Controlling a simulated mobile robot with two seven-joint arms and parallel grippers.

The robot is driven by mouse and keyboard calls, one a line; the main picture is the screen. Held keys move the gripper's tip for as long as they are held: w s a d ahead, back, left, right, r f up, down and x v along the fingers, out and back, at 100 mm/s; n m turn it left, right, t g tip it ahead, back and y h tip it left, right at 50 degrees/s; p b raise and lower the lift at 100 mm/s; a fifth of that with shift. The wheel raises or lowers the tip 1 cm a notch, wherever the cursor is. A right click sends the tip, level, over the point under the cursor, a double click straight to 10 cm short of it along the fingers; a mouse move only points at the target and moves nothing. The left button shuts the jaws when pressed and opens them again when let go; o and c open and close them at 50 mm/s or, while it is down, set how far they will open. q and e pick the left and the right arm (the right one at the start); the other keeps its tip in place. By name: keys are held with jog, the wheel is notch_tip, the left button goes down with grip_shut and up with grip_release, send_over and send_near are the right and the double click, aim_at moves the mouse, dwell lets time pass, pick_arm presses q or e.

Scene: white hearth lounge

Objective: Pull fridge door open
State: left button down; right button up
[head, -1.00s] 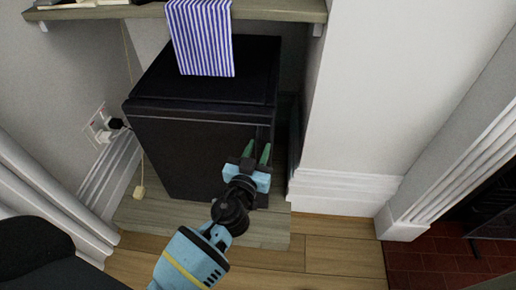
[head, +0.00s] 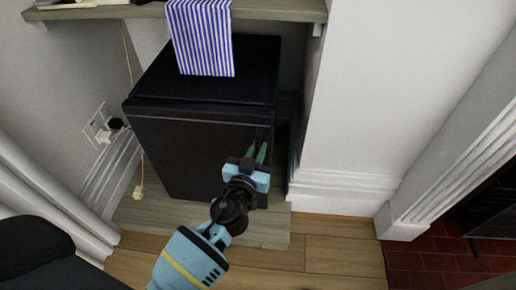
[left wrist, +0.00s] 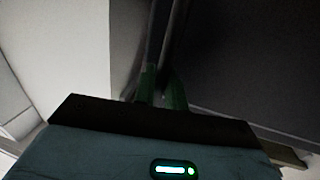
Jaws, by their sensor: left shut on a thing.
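The black fridge (head: 195,155) stands in the alcove under a shelf, and its door faces me and looks shut. My left gripper (head: 257,154) is at the right side of the door front. Its green fingers are close together, shut on the door's dark edge or handle (left wrist: 158,38), which runs up between the fingertips in the left wrist view (left wrist: 163,90). The exact grip is dark and hard to make out. The door front also fills the right of that view. My right gripper is not in view.
A striped cloth (head: 203,38) hangs from the wooden shelf (head: 270,10) over the fridge top. A white wall (head: 355,100) stands close on the right. A plug and socket (head: 102,128) are on the left wall. The wooden floor (head: 330,262) in front is clear.

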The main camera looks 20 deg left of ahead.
pick_arm(q)
jog(key=s+a+m+g+h+p, duration=0.15)
jog(key=s+h, duration=0.25)
jog(key=s, duration=0.4)
jog(key=s+a+m+h+p, duration=0.1)
jog(key=s+a+m+h, duration=0.2)
jog(key=s, duration=0.5)
jog(key=s+a+m+g+h+p, duration=0.1)
jog(key=s+a+m+h, duration=0.2)
jog(key=s, duration=0.5)
jog(key=s+a+m+g+h, duration=0.4)
jog(key=s+a, duration=1.1)
jog(key=a, duration=0.4)
jog(key=shift+a+m+g+h, duration=0.35)
jog(key=shift+g+h, duration=0.4)
jog(key=shift+h, duration=0.35)
jog(key=shift+s, duration=0.1)
jog(key=c, duration=1.6)
grip_release()
jog(key=shift+o, duration=0.2)
